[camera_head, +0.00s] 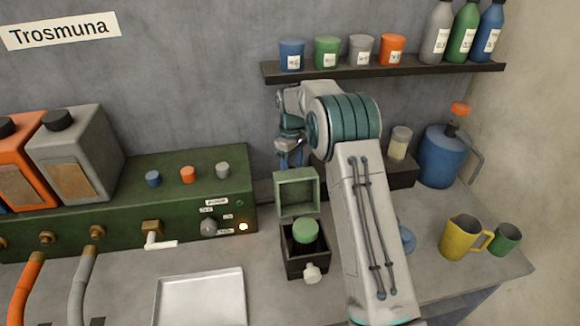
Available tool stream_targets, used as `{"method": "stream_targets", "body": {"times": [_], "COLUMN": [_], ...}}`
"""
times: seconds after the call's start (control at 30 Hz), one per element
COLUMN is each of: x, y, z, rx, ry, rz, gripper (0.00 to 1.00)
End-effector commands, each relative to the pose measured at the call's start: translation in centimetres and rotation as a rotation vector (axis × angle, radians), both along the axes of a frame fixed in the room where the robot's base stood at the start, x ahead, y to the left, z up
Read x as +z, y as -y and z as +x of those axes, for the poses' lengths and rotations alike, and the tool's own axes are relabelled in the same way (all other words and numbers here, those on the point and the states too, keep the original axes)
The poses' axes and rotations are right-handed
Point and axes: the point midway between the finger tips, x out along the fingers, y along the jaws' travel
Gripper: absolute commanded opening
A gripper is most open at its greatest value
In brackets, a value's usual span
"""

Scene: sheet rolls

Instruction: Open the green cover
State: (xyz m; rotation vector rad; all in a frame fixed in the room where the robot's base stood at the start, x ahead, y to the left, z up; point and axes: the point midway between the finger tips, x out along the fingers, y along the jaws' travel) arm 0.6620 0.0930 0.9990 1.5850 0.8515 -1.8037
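The green cover (297,193) stands raised, upright at the back of a small dark box (305,264) on the bench. Its hollow inner side faces the camera. A green round button or cap (305,232) shows uncovered in the box, and a white knob (312,272) is on the box's front. My gripper (290,160) is just above and behind the cover's top edge, pointing down. Its fingers are small and partly shaded; I cannot tell whether they are apart or touch the cover.
A green panel (180,175) with small caps and a valve is at left, with a metal tray (200,300) before it. A shelf (385,68) with jars and bottles hangs above. A blue can (440,155), a yellow jug (462,237) and a green mug (504,239) stand at right.

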Motion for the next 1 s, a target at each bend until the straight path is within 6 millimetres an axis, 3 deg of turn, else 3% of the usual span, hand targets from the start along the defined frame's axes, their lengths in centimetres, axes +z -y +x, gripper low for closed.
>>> {"method": "stream_targets", "body": {"times": [0.7, 1.0], "x": [-0.5, 0.7], "y": [-0.5, -0.3], "z": [-0.4, 0.0], "rx": [0.01, 0.007], "ry": [-0.014, 0.069], "rz": [0.0, 0.011], "gripper": [0.53, 0.53]}}
